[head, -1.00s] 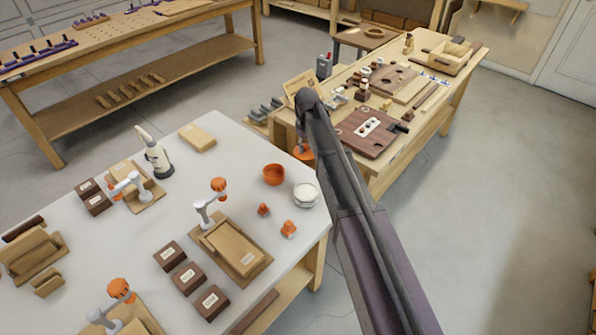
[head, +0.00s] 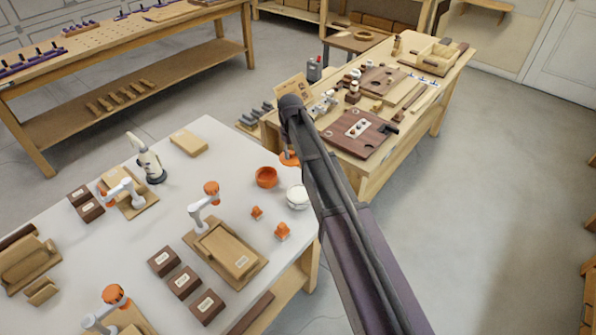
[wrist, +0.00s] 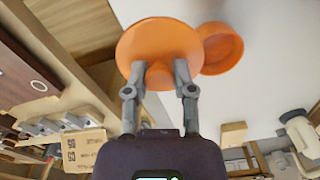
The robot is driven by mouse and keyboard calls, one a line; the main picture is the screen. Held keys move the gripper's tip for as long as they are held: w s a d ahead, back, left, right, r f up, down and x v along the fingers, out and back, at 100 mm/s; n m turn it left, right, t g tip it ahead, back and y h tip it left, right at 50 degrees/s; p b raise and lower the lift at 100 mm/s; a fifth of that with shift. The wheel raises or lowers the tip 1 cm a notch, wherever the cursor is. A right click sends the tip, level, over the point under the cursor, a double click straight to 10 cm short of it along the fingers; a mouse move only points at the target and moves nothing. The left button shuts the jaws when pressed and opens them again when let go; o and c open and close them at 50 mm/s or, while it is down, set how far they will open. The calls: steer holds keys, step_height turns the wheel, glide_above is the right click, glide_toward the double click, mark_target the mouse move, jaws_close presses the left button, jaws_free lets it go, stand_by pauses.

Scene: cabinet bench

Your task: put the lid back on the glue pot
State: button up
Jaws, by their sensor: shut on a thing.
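My gripper (wrist: 158,80) is shut on the knob of an orange round lid (wrist: 158,42) in the wrist view. In the head view only a bit of the lid (head: 289,159) shows beside my dark arm; the fingers are mostly hidden there. An open orange pot (head: 266,177), which looks like the glue pot, stands near the right end of the white table's far edge. The pot also shows in the wrist view (wrist: 222,50), partly behind the lid. The lid is apart from the table, off to the right of the pot.
A white jar (head: 297,197) stands right of the pot, close to my arm. Two small orange pieces (head: 282,231) and a wooden tray (head: 225,249) lie nearer on the white table (head: 150,225). A wooden bench (head: 375,175) with tools stands behind.

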steer(key=r+p, duration=0.2)
glide_above(299, 194)
steer(key=shift+f+b, duration=0.2)
steer(key=shift+b, duration=0.15)
steer(key=shift+f+b, duration=3.05)
steer(key=shift+f, duration=0.05)
steer(key=shift+f, duration=0.15)
stand_by(0.6)
stand_by(0.3)
steer(key=o, duration=0.9)
